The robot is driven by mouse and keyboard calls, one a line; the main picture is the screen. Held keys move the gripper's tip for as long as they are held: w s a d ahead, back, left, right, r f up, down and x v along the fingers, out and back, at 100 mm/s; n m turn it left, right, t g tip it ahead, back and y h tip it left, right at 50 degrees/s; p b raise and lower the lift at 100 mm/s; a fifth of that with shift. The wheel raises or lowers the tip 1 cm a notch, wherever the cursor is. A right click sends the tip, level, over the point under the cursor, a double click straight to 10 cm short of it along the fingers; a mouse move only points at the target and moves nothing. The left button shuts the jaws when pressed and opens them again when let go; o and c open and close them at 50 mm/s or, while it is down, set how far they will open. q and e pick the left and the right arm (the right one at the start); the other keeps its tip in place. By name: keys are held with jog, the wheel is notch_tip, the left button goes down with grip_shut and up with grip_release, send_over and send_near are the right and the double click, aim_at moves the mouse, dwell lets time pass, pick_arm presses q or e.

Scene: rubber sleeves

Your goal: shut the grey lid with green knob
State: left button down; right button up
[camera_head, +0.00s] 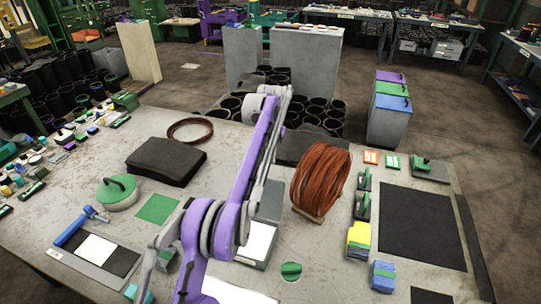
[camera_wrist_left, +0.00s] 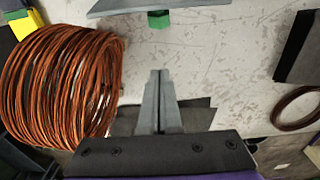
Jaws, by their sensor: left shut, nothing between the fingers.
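The grey lid (camera_head: 271,203) stands raised at the back of a grey box (camera_head: 252,262) in the head view, partly hidden by my left arm. In the left wrist view the lid (camera_wrist_left: 205,4) shows as a strip at the top edge. Its green knob (camera_wrist_left: 158,20) points toward my gripper. My left gripper (camera_wrist_left: 160,75) is shut and empty, beyond the lid on the knob side and apart from it. In the head view its fingertips are hidden behind my arm. My right gripper is not in view.
A copper wire coil (camera_head: 320,178) stands close right of the box; it fills the left of the wrist view. A black block (camera_head: 165,160) lies to the left, near a thin wire ring (camera_head: 190,130). A dark sheet (camera_wrist_left: 198,115) lies beneath my gripper.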

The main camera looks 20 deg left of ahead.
aim_at(262, 195)
pick_arm(q)
jog(key=shift+s+d+f+b, duration=0.1)
jog(key=shift+s+f+b, duration=0.2)
jog(key=shift+s+f, duration=0.75)
jog(key=shift+s+f+b, duration=0.3)
jog(key=shift+s+f, duration=0.5)
jog(key=shift+f, duration=0.45)
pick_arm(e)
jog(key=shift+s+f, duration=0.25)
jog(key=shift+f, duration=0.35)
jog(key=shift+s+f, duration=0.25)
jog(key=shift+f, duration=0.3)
